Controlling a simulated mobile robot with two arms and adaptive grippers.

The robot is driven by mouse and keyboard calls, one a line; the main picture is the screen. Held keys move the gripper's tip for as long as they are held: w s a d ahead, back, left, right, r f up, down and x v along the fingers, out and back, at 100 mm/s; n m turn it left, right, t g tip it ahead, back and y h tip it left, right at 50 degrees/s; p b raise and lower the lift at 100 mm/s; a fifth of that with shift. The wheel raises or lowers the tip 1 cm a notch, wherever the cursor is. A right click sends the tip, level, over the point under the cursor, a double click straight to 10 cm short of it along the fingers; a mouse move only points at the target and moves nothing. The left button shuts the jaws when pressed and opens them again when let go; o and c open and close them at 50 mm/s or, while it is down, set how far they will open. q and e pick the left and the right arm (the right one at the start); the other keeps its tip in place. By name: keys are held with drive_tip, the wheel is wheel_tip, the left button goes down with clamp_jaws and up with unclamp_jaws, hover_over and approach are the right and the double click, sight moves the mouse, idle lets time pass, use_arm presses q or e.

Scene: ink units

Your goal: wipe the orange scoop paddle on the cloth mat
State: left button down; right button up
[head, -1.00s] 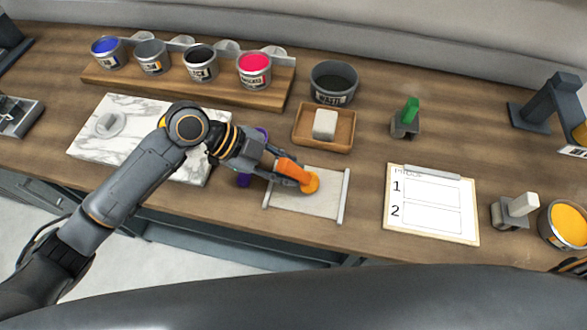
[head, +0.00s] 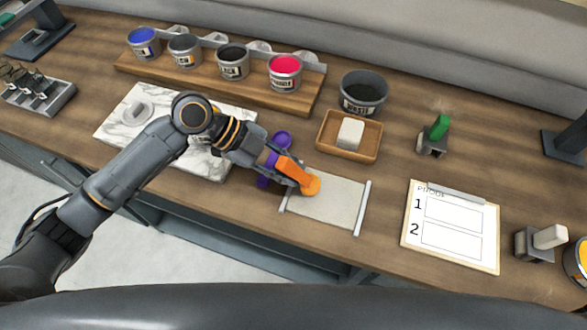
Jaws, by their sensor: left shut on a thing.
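My left gripper (head: 287,172) is shut on the orange scoop (head: 291,169), holding it by its handle. The scoop's round orange paddle (head: 311,186) is at the upper left of the cloth mat (head: 330,203), near its left bar. I cannot tell whether the paddle touches the cloth. The mat is pale, with a grey bar along each side, and lies flat on the wooden counter. My right gripper is not in view.
A purple scoop (head: 282,139) lies partly hidden behind my left gripper, beside the marble slab (head: 205,163). A wooden soap tray (head: 324,146), waste tub (head: 363,93) and paint-can rack (head: 310,104) stand behind. A proof clipboard (head: 452,233) lies right of the mat.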

use_arm(q)
drive_tip(key=shift+s+d+p, duration=0.15)
drive_tip(key=shift+s+d, duration=0.2)
drive_tip(key=shift+d, duration=0.75)
drive_tip(key=shift+s+d+p, duration=0.1)
drive_tip(key=shift+s+d, duration=0.3)
drive_tip(key=shift+d, duration=0.75)
drive_tip(key=shift+s+d+p, duration=0.15)
drive_tip(key=shift+s+d, duration=0.2)
drive_tip(key=shift+d, duration=0.75)
wheel_tip(320, 180, up, 6)
drive_tip(key=p, duration=0.4)
drive_tip(key=shift+s+f, duration=0.1)
